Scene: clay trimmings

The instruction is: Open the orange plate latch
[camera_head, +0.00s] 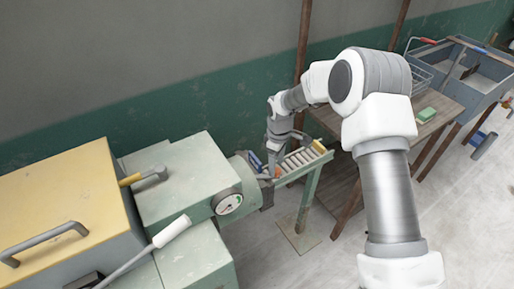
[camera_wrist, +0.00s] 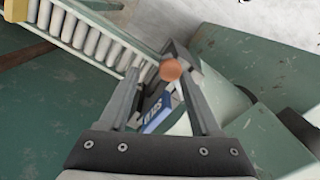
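The orange plate latch shows in the wrist view as a small round orange knob (camera_wrist: 171,70), near the right fingertip. In the head view it is a small orange spot (camera_head: 277,172) at the outlet end of the green machine. My gripper (camera_wrist: 159,74) is open, with its fingers apart around the view of the knob; I cannot tell whether the right finger touches it. In the head view my gripper (camera_head: 271,165) is at the outlet, partly hidden by my arm. A blue plate with white lettering (camera_wrist: 157,112) shows between the fingers. The rest of the latch is hidden.
The green machine (camera_head: 190,180) with a gauge (camera_head: 228,203) and a white-gripped lever (camera_head: 172,231) stands left. A roller conveyor (camera_head: 302,160) runs right from the outlet. A wooden table (camera_head: 440,105) holds a green block (camera_head: 426,115). A grey cart (camera_head: 470,75) stands far right.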

